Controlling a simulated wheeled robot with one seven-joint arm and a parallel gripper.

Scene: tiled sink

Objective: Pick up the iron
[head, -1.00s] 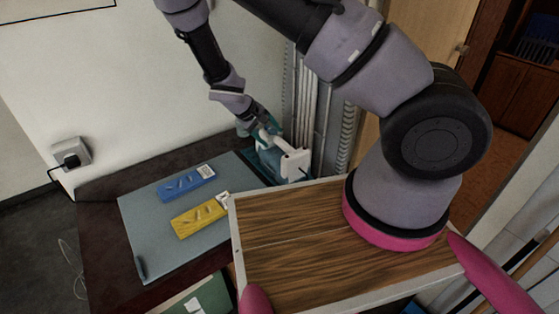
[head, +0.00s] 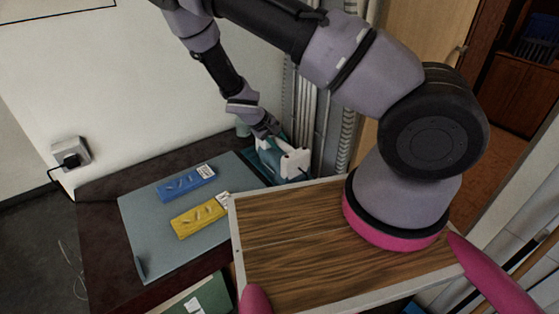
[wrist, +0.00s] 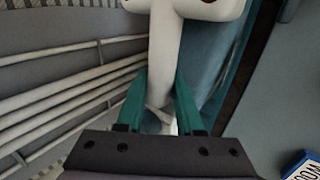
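The iron (head: 292,162) is teal and white. It sits at the back right corner of the dark desk, against the wall pipes, and part of it is hidden by my arm. My gripper (head: 265,138) is down at its top. In the wrist view, the two green fingers of my gripper (wrist: 163,85) stand on either side of the iron's white handle (wrist: 164,50), very close to it. I cannot tell whether they press on it. The iron still appears to rest on the desk.
A grey mat (head: 150,232) on the desk holds a blue case (head: 186,183) and a yellow case (head: 199,217). Pipes (head: 323,115) rise right behind the iron. A wooden-topped box (head: 290,225) stands in front. A wall socket (head: 71,155) is at left.

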